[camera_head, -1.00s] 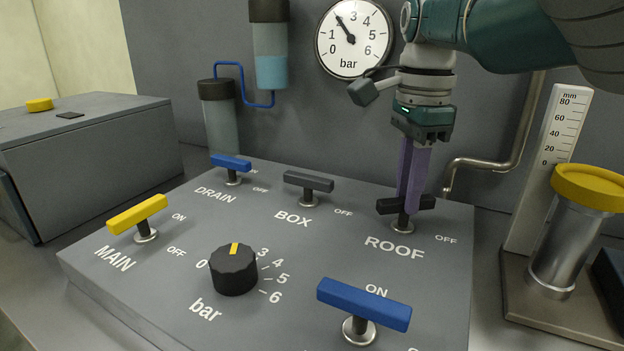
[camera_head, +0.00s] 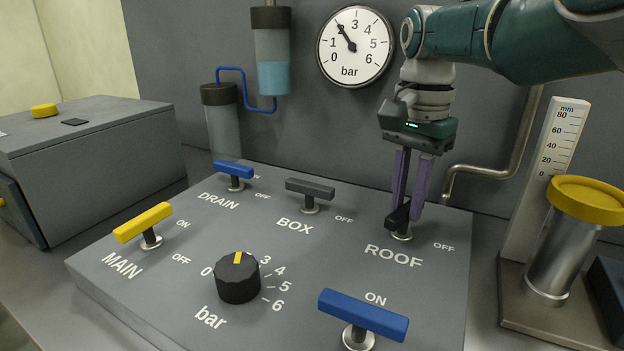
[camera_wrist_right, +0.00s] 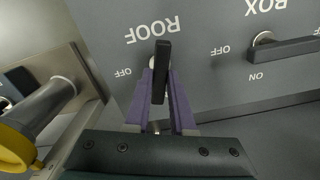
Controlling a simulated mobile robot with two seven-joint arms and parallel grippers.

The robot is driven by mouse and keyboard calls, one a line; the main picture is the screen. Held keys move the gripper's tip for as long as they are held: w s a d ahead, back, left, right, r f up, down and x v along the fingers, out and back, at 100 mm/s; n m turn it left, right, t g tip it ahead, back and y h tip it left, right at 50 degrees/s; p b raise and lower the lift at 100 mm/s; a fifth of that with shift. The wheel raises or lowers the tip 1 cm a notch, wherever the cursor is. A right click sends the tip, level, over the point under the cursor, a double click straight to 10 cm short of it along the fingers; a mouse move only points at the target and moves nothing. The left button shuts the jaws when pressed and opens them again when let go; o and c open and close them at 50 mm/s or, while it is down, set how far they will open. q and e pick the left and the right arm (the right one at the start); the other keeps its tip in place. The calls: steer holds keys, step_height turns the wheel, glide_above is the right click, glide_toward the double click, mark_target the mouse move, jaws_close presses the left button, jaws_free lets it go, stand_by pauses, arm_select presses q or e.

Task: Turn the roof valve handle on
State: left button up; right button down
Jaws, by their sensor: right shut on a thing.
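The roof valve handle (camera_head: 399,217) is a black bar on a metal stem, behind the ROOF label on the grey panel (camera_head: 330,262). My right gripper (camera_head: 408,205), with purple fingers, comes down from above and is shut on the handle, one finger on each side. In the right wrist view the handle (camera_wrist_right: 161,72) lies lengthwise between the fingers (camera_wrist_right: 162,95) and points toward the ROOF label, away from OFF. The handle's ON label is hidden in the head view. My left gripper is not in view.
Near the handle stand the dark BOX handle (camera_head: 310,188), blue DRAIN handle (camera_head: 233,169), yellow MAIN handle (camera_head: 143,222), black bar knob (camera_head: 237,280) and a front blue handle (camera_head: 363,315). A gauge (camera_head: 354,46) reads about 2. A yellow-topped cylinder (camera_head: 588,200) stands right.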

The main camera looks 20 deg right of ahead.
mark_target(406, 207)
steer(key=n, duration=0.3)
steer(key=shift+r, duration=0.1)
steer(key=shift+n, duration=0.4)
steer(key=c, duration=0.8)
jaws_free()
steer(key=shift+o, duration=0.2)
step_height(406, 207, up, 6)
steer(key=p, duration=0.4)
steer(key=shift+p, duration=0.3)
step_height(406, 207, up, 4)
steer(key=shift+f, duration=0.1)
